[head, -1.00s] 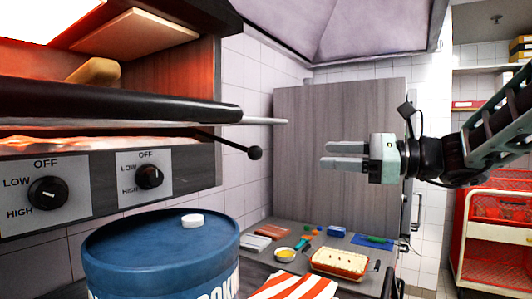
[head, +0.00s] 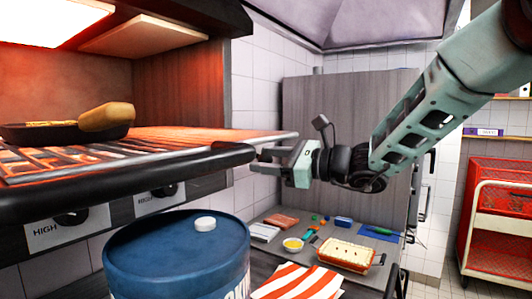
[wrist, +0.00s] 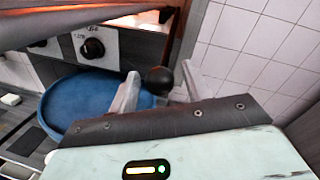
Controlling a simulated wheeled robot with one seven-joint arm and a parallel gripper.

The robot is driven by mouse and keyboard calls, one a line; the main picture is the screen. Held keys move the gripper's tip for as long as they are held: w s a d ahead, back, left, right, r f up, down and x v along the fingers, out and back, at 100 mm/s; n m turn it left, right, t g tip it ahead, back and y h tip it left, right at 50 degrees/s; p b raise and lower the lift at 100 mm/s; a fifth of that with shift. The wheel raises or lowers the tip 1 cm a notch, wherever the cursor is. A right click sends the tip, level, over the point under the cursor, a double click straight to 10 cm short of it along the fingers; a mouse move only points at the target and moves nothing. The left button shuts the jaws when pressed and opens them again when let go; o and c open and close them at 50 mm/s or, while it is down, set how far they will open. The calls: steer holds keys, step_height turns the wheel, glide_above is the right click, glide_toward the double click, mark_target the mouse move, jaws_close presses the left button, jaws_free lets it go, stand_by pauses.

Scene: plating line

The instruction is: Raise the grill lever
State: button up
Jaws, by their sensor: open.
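The grill lever's round black knob (wrist: 159,80) shows in the wrist view, between the two fingers of my gripper (wrist: 161,88). The fingers stand apart on either side of it; I cannot tell whether either touches it. In the head view my gripper (head: 256,161) reaches left to the right end of the grill (head: 140,150), with its fingertips beside the grill's black front bar. The lever is hidden there behind the bar and the gripper. The grill's rack is seen from above, under a glowing heater.
A blue drum (head: 178,240) with a white puck (head: 205,223) stands below the grill. A dark pan (head: 45,132) with a tan handle rests on the rack. A baking dish (head: 346,255) and a striped cloth (head: 298,283) lie on the counter. A red cart (head: 495,220) stands at right.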

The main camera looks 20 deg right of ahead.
steer(key=shift+w+a, duration=0.2)
steer(key=shift+a, duration=0.05)
jaws_close()
steer(key=shift+s+d+r, duration=0.1)
steer(key=shift+s+r, duration=0.05)
steer(key=shift+r, duration=0.75)
steer(key=shift+s+d+r, duration=0.1)
steer(key=shift+r, duration=0.8)
steer(key=shift+c, duration=0.8)
jaws_free()
steer(key=shift+o, duration=0.8)
steer(key=shift+f, duration=0.1)
